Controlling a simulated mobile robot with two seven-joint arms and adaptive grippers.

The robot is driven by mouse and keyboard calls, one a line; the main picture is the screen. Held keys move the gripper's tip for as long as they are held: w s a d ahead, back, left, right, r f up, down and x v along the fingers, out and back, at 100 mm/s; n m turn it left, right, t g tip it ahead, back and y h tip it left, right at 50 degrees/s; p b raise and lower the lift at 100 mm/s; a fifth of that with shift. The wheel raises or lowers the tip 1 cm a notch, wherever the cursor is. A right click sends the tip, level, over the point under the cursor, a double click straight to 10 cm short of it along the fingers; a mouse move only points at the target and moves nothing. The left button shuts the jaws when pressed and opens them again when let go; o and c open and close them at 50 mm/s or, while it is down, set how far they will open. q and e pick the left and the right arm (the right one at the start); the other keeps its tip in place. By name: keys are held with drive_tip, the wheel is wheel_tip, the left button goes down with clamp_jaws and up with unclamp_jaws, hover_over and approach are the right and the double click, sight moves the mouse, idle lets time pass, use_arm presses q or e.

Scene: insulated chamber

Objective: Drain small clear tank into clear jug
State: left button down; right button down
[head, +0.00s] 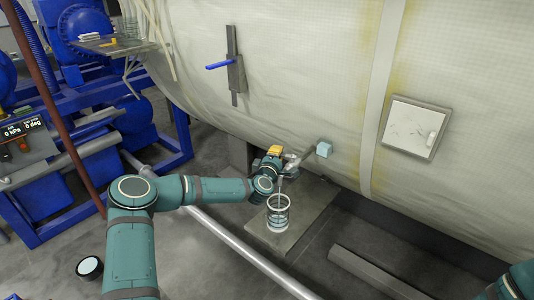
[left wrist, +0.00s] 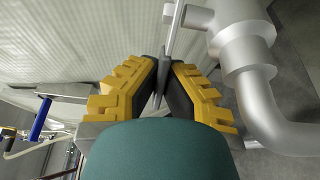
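The clear jug (head: 278,213) stands upright on a low grey slab under a grey pipe fitting on the chamber wall. A pale vertical strip hangs from the fitting to the jug's mouth; I cannot tell whether it is spout or liquid. In the left wrist view the fitting (left wrist: 245,50) is a thick grey pipe with an elbow. My left gripper (head: 284,157) is at this fitting. In the left wrist view its yellow fingers (left wrist: 163,68) are shut on a thin grey lever (left wrist: 172,35). I cannot make out the small clear tank for certain. My right gripper is out of view.
The grey slab (head: 309,216) has bare room right of the jug. A blue-handled latch (head: 219,65) and a square hatch (head: 410,127) are on the chamber. A silver pipe (head: 245,250) crosses the floor.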

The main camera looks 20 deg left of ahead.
use_arm(q)
drive_tip(key=shift+r, duration=0.1)
drive_tip(key=c, duration=1.1)
unclamp_jaws()
drive_tip(key=shift+w, duration=0.1)
drive_tip(key=s+d, duration=0.1)
drive_tip(key=s, duration=1.1)
drive_tip(key=shift+d, duration=0.2)
